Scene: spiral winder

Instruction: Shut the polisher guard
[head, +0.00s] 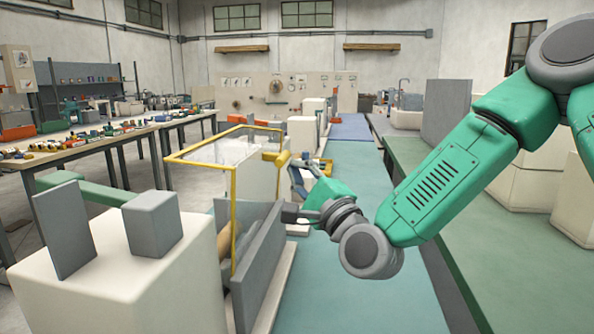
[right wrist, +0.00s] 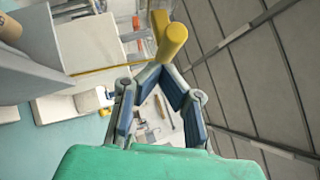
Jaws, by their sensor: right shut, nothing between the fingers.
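The polisher guard (head: 222,150) is a clear panel in a yellow frame, left of centre in the head view. Its top lies roughly level above the grey-walled polisher (head: 262,262), and a yellow bar runs down its near side. A thick yellow handle (head: 277,158) sticks out at its right side; it also shows in the right wrist view (right wrist: 173,40). My right gripper (head: 291,163) is beside the handle. In the right wrist view, its fingertips (right wrist: 163,72) are together and empty, just short of the handle; contact cannot be told. My left gripper is out of view.
A pale cabinet (head: 125,275) with two grey blocks stands at the near left. A bench with small parts (head: 75,150) is farther left. The teal surface (head: 355,260) under my right arm is mostly clear. A green bench (head: 500,240) lies to the right.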

